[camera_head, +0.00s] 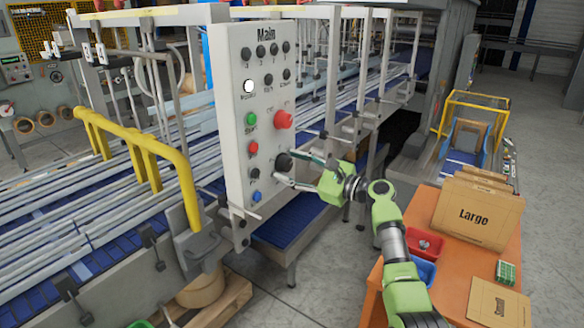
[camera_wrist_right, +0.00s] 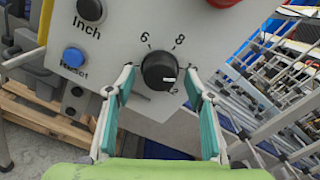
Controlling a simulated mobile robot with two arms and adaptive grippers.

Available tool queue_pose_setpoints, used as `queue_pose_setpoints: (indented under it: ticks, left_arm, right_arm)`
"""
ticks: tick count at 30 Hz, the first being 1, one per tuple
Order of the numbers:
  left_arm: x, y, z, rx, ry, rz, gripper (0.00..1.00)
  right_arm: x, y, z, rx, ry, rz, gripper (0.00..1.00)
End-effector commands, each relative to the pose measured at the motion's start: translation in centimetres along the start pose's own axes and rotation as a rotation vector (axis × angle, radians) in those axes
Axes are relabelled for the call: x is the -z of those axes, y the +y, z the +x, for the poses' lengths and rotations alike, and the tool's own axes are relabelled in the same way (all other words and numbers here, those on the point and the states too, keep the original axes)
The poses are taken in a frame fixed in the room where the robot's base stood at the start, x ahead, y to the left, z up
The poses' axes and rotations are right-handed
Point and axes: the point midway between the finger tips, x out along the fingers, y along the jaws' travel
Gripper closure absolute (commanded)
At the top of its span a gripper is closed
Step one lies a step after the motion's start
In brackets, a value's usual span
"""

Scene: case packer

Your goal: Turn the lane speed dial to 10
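The lane speed dial is a round black knob (camera_head: 284,162) low on the grey Main panel (camera_head: 243,190). In the right wrist view the dial (camera_wrist_right: 158,70) has a 6 at its upper left and an 8 at its upper right. A white mark on it points to the lower right, where another printed mark is partly hidden. My right gripper (camera_head: 288,166) is open, its fingers (camera_wrist_right: 159,76) on either side of the dial with small gaps showing. A green part at the bottom edge of the head view may be my left arm; its fingers are not clear.
A red button (camera_head: 283,119) sits just above the dial. A blue button (camera_wrist_right: 73,57) and a black Inch button (camera_wrist_right: 90,10) are to its left. A yellow rail (camera_head: 150,150) stands left of the panel. An orange table (camera_head: 425,200) with cartons (camera_head: 478,211) stands at right.

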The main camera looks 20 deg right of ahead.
Motion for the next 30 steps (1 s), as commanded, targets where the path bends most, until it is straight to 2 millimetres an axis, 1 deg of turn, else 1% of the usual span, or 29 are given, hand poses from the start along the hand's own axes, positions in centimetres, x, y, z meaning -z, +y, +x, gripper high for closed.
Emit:
queue_pose_setpoints:
  ticks: [6,8,10,14,18,21,25,27,30]
  left_arm:
    - [-0.1,-0.1,0.0,0.002,-0.001,-0.001,0.54]
    - [-0.1,-0.1,0.0,0.002,-0.001,-0.001,0.54]
    - [-0.1,-0.1,0.0,0.001,-0.001,-0.001,0.54]
    - [-0.1,-0.1,0.0,0.001,0.000,-0.001,0.54]
    - [0.0,-0.1,0.0,0.001,0.000,0.000,0.54]
    - [0.0,0.0,0.0,0.000,0.000,0.000,0.54]
    - [0.0,0.0,0.0,0.000,0.000,0.000,0.54]
    - [0.0,0.0,0.0,0.000,0.000,0.000,0.54]
    - [0.0,0.0,0.0,0.000,0.000,0.000,0.54]
  right_arm:
    - [0.0,0.0,-0.2,0.000,0.000,-0.001,0.51]
    - [0.1,0.0,-0.5,0.000,0.000,-0.001,0.51]
    - [0.1,0.0,-1.3,0.000,0.000,-0.002,0.51]
    - [0.1,0.0,-3.6,0.001,0.003,-0.003,0.51]
    - [0.2,0.0,-6.8,0.000,0.004,-0.003,0.51]
    - [0.2,0.0,-8.8,0.001,0.003,-0.001,0.51]
    - [0.1,0.0,-10.7,0.001,0.001,-0.001,0.51]
    - [0.2,0.0,-11.4,0.000,0.002,0.000,0.51]
    - [0.1,0.0,-11.9,-0.001,0.001,0.000,0.51]
